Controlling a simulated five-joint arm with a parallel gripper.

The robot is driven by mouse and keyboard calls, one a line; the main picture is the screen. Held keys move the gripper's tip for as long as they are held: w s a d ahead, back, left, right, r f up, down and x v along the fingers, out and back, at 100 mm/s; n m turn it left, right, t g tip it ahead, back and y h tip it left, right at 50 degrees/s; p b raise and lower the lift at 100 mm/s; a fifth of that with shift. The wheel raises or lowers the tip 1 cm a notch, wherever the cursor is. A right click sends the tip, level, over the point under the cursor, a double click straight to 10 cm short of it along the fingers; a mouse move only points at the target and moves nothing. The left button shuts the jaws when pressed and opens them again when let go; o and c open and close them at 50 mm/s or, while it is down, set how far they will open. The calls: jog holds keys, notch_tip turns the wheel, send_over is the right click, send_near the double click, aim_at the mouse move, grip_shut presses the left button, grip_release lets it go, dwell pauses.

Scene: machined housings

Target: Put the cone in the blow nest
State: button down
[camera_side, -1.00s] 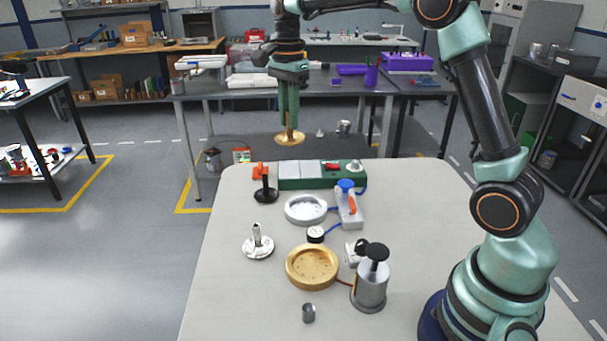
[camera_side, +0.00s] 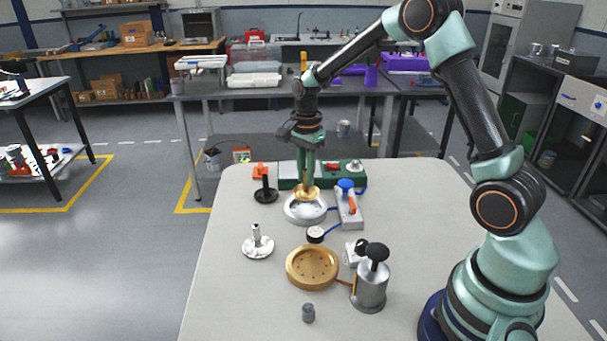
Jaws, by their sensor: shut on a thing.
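My gripper (camera_side: 308,180) is shut on a brass piece with a stem and a wide round flange (camera_side: 306,195), which I take to be the cone. It is upright, flange down, at the silver round dish (camera_side: 305,217). The flange covers the back of that dish's opening; I cannot tell whether it touches the dish. A brass round dish (camera_side: 312,280) with small holes lies nearer the front. Either dish could be the blow nest; no label shows which.
A grey block with blue knob and orange lever (camera_side: 349,215) stands right of the silver dish.

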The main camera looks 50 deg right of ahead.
aim_at(306, 191)
jog(key=shift+f, duration=2.25)
jog(key=shift+f, duration=0.1)
jog(key=c, duration=0.8)
grip_release()
